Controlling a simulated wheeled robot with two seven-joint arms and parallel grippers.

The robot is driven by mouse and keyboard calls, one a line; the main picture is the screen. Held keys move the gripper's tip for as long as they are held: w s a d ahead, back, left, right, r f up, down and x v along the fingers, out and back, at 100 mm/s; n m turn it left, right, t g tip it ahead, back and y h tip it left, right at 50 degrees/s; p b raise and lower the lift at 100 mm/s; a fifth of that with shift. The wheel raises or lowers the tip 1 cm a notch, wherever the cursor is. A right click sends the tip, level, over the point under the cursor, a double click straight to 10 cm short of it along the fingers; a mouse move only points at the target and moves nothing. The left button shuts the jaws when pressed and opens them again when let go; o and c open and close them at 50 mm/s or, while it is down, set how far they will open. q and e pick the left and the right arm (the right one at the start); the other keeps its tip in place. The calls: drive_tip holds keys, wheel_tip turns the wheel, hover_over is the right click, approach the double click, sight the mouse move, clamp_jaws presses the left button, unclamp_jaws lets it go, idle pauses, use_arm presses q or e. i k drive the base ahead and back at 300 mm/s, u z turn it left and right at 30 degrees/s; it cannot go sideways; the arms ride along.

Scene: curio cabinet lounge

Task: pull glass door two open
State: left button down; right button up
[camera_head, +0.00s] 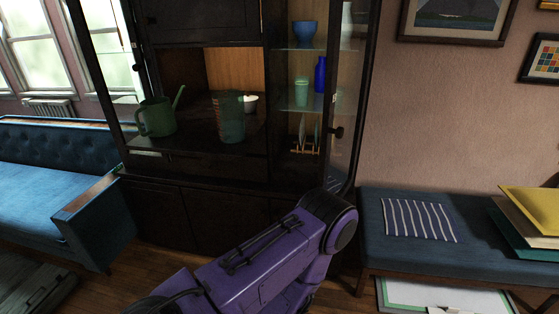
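A dark wood cabinet (222,170) with glass sides stands in the middle of the view. A dark knob (338,132) shows near its right end, by a glass panel (349,110) with a dark frame. I cannot tell clearly how far this panel is swung, or whether it is glass door two. One of my purple arms reaches from the bottom toward the cabinet's lower right corner. It hides part of the lower front. No gripper fingers show in this view.
On the shelves are a green watering can (157,117), a greenish glass pitcher (230,117), a blue bowl (305,34) and a blue bottle (320,74). A blue sofa (40,190) stands left. A blue bench (400,255) stands close on the right.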

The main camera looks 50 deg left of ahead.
sight(345, 176)
drive_tip(key=u, duration=1.3)
drive_tip(key=i, duration=0.1)
